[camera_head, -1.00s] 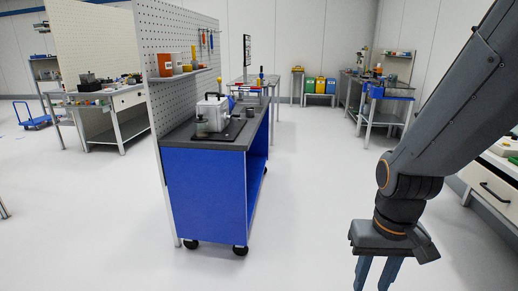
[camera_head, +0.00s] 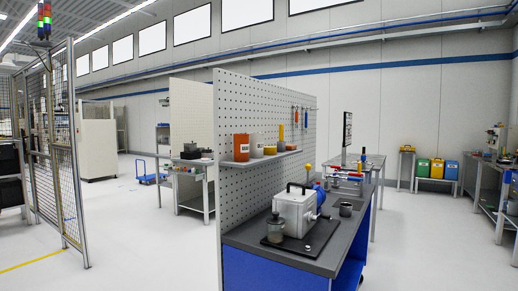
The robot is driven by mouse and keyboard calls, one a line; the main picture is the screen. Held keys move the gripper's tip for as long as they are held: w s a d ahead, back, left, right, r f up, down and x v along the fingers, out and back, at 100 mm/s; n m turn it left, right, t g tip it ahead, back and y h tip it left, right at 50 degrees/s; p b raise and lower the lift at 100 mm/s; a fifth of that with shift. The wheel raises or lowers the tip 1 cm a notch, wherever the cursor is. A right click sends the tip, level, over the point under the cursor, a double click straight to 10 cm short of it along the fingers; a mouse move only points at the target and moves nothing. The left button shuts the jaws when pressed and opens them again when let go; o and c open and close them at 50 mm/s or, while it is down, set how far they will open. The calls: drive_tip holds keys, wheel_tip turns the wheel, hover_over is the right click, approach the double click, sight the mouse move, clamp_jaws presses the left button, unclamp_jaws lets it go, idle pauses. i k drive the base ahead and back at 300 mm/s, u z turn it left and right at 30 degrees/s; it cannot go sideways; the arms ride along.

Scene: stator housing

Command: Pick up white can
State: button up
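A white can (camera_head: 257,144) stands upright on the small shelf (camera_head: 289,154) of the pegboard. My gripper and arm are not in view, so I cannot tell the state of the gripper.
Below the shelf is a blue workbench (camera_head: 262,268) with a dark top. A wire-mesh fence (camera_head: 65,150) stands at left. Floor is clear on both sides of the bench.

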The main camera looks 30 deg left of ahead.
sight(256, 139)
drive_tip(key=u, duration=2.4)
drive_tip(key=i, duration=1.15)
drive_tip(key=z, duration=1)
drive_tip(key=k, duration=0.6)
drive_tip(key=u, duration=0.7)
drive_tip(key=i, duration=1.15)
drive_tip(key=z, duration=0.6)
